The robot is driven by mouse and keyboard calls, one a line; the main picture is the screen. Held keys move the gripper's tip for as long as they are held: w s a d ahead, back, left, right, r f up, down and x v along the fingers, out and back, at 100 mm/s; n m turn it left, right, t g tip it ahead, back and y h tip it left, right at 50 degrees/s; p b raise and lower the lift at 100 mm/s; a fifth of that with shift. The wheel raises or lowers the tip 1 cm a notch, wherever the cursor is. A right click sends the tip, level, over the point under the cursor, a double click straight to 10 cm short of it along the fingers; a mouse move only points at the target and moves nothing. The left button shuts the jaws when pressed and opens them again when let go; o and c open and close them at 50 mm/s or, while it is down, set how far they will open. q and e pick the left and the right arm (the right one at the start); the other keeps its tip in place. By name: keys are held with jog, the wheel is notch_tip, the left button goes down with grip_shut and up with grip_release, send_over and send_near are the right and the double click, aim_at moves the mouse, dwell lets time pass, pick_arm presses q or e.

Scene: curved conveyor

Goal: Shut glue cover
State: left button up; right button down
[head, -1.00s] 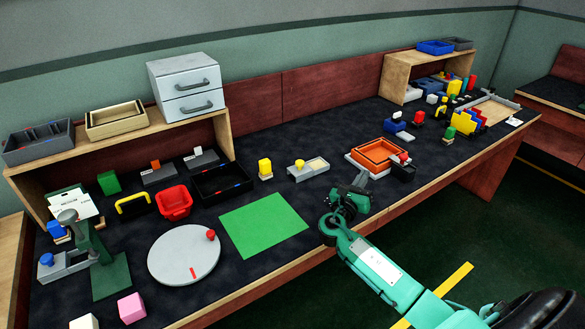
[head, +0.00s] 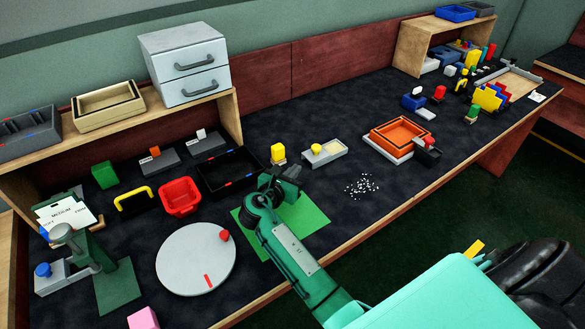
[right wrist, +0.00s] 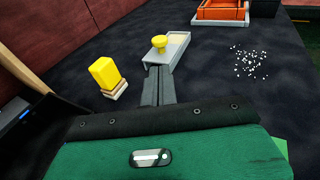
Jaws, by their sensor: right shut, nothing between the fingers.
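The glue box is a low grey tray (head: 333,155) on the dark table. A yellow knob (head: 316,148) stands on its left part, and a pale cream surface shows open on its right part. In the right wrist view the tray (right wrist: 173,55) lies just beyond my fingertips, with the yellow knob (right wrist: 158,42) near its middle. My right gripper (head: 292,172) is shut and empty, in front of the tray over the green mat (head: 310,218). Its closed fingers (right wrist: 158,72) point at the tray's near end; I cannot tell whether they touch it. My left gripper is not in view.
A yellow block on a wooden base (head: 278,154) stands close left of the tray. An orange bin (head: 398,137) stands to the right. White bits (head: 362,186) lie scattered on the table between them and the front edge. A black tray (head: 228,172) is at left.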

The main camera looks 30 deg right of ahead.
aim_at(316, 149)
jog(key=x, duration=1.1)
jog(key=shift+w+a, duration=0.1)
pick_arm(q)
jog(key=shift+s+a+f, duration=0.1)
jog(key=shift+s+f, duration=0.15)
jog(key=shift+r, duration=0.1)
pick_arm(e)
jog(key=shift+d+p, duration=0.3)
jog(key=shift+d, duration=0.15)
jog(key=d+p, duration=0.1)
jog(key=d, duration=0.2)
jog(key=shift+w+d+r, duration=0.15)
jog(key=shift+d, duration=0.2)
jog(key=d+p, duration=0.1)
jog(key=d, duration=0.2)
jog(key=shift+w+d, duration=0.15)
jog(key=shift+d, duration=0.4)
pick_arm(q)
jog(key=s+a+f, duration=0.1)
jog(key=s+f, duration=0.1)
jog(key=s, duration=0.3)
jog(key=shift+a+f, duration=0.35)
pick_arm(e)
jog(key=shift+d, duration=0.15)
